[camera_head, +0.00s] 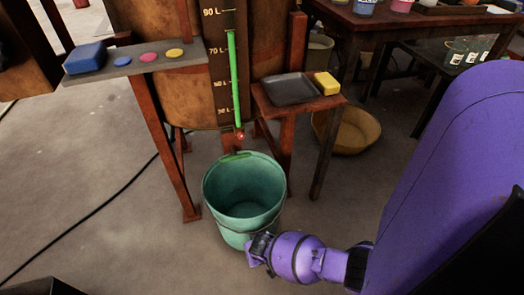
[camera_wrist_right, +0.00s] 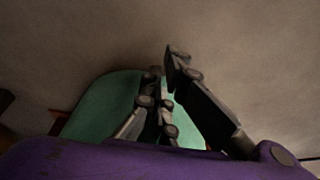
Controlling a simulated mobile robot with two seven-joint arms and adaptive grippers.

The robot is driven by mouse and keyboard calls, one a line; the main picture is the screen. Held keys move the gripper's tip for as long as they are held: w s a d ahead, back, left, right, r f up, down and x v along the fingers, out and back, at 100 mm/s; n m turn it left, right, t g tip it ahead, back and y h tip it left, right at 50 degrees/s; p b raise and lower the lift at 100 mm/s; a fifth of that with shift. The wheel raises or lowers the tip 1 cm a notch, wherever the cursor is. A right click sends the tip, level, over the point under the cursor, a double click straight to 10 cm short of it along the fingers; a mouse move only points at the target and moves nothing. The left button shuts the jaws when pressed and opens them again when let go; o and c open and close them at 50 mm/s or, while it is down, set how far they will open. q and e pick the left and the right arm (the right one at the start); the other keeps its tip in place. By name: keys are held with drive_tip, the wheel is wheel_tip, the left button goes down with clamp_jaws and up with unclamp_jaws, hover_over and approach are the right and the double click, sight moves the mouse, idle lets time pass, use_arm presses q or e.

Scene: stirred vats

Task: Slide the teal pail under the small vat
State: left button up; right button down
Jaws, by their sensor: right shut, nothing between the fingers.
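The teal pail (camera_head: 243,190) stands upright and looks empty on the floor, in front of the rust-brown vat (camera_head: 170,90) on legs. I cannot tell from its look alone whether this is the small vat. The vat's red spout (camera_head: 239,136) is just behind the pail's back rim in the picture. My right gripper (camera_head: 256,246) is shut and empty, low against or very near the pail's front right wall. In the right wrist view the shut fingers (camera_wrist_right: 165,104) are in front of the pail's teal wall (camera_wrist_right: 98,108); contact is unclear. My left gripper is not in view.
The vat's legs (camera_head: 170,150) stand behind the pail on both sides. A small side table (camera_head: 318,103) with a dark tray and a yellow block is at right, a tan basin (camera_head: 352,130) behind it. A black cable (camera_head: 85,220) lies on open floor at left.

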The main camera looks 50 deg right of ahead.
drive_tip(key=w+d, duration=0.1)
drive_tip(key=w, duration=0.1)
drive_tip(key=w+d+b, duration=0.1)
drive_tip(key=w, duration=0.2)
drive_tip(key=w+d+b, duration=0.1)
drive_tip(key=w+d, duration=0.1)
drive_tip(key=shift+w+f, duration=0.1)
drive_tip(key=shift+w, duration=0.1)
drive_tip(key=shift+w+d, duration=0.2)
drive_tip(key=shift+w, duration=0.1)
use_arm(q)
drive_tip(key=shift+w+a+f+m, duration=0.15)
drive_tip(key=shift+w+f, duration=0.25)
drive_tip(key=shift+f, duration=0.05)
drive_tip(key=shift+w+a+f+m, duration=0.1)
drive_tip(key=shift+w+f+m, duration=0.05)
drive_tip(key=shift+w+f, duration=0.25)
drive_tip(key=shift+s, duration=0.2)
